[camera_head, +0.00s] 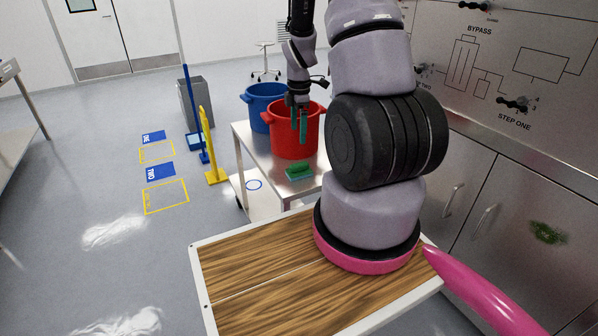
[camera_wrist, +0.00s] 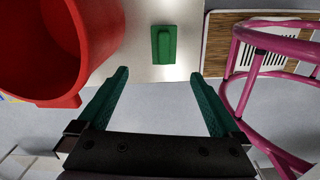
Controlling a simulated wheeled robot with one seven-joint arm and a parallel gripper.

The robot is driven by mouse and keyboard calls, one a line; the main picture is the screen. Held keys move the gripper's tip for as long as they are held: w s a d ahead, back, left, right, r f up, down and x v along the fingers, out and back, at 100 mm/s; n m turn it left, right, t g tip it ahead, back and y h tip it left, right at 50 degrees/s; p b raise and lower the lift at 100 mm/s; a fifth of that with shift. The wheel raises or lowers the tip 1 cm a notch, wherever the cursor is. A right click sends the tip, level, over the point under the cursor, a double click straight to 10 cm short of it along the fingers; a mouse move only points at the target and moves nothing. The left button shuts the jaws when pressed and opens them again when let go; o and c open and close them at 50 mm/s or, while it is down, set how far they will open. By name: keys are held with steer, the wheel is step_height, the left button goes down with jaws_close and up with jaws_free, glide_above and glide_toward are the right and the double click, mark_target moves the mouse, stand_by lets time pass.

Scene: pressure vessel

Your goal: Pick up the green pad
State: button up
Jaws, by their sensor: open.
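The green pad (camera_head: 300,173) lies on the metal cart top, in front of the red bucket. In the wrist view the green pad (camera_wrist: 164,45) shows beyond the fingertips, a little right of the middle between them. It looks like a flat block with a raised handle or ridge. My gripper (camera_head: 299,125) is open and empty, with green fingers, in front of the red bucket and above the pad in the head view. In the wrist view my gripper (camera_wrist: 160,75) has its fingers wide apart, with nothing between them.
A red bucket (camera_head: 291,135) stands on the cart (camera_head: 262,170) behind the pad, close to the left finger in the wrist view (camera_wrist: 60,45). A blue bucket (camera_head: 262,105) stands behind it. A yellow sign (camera_head: 210,150) stands on the floor to the left.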

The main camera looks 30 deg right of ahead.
steer(key=n, duration=0.1)
glide_above(300, 164)
steer(key=f, duration=0.8)
steer(key=shift+d+f, duration=0.1)
steer(key=shift+d, duration=0.1)
step_height(300, 164, down, 6)
steer(key=shift+w+r, duration=0.1)
steer(key=shift+r, duration=0.05)
steer(key=c, duration=1.4)
